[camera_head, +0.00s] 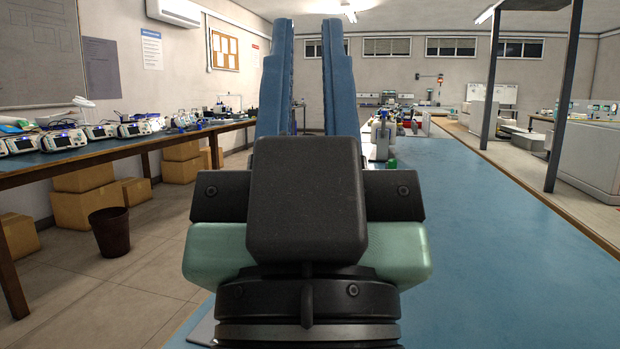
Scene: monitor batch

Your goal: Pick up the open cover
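My gripper (304,28) fills the middle of the head view, with its two blue fingers pointing up and away. The fingers stand apart and only the far wall shows between them, so it is open and empty. I cannot make out an open cover for certain. Several small objects (384,136) stand at the far end of the blue surface, just right of the fingers, and are too small to name. My gripper's body hides part of the surface in front of me.
A long blue surface (500,230) stretches away on the right, mostly clear. At left a bench (90,153) carries several monitors (63,140), with cardboard boxes (85,208) beneath. A brown bin (110,232) stands on the floor. Dark posts (490,75) rise at right.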

